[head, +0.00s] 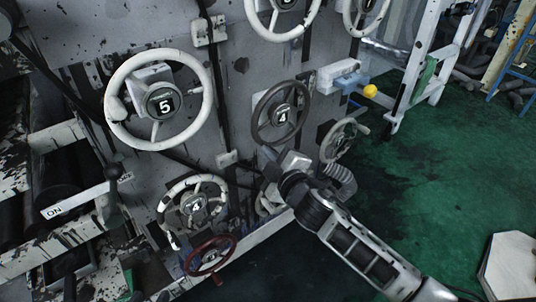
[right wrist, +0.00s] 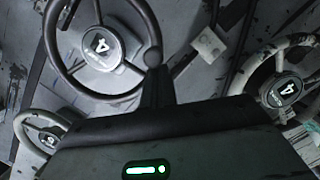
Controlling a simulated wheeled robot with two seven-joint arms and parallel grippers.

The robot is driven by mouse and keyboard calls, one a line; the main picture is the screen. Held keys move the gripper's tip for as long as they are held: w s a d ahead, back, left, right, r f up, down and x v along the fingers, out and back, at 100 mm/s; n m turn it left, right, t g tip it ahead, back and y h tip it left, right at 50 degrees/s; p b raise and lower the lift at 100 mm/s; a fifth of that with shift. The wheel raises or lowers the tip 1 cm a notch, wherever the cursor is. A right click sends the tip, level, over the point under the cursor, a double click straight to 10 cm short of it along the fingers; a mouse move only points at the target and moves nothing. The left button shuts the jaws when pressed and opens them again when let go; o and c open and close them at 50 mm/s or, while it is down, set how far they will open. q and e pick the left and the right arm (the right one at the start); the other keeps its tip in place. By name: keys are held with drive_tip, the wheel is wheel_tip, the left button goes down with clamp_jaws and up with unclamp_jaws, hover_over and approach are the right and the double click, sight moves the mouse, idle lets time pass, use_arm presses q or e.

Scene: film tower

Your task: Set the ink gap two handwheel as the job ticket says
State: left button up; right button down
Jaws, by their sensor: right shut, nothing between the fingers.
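Several numbered handwheels sit on the grey machine panel; no label names one as ink gap two. My right gripper (head: 268,160) is shut and empty, just below this wheel in the head view. In the wrist view its fingers (right wrist: 157,88) are close to the knob; I cannot tell whether they touch. A chipped white wheel (head: 194,206) also reads 4, and a larger white wheel (head: 164,103) reads 5. My left gripper and the job ticket are not seen.
A red handwheel (head: 210,257) is low on the panel. A grey wheel (head: 343,138) is at the right edge, below a yellow knob (head: 370,91). Green floor (head: 430,150) is open at right.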

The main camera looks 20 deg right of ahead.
drive_tip(key=shift+f, duration=0.25)
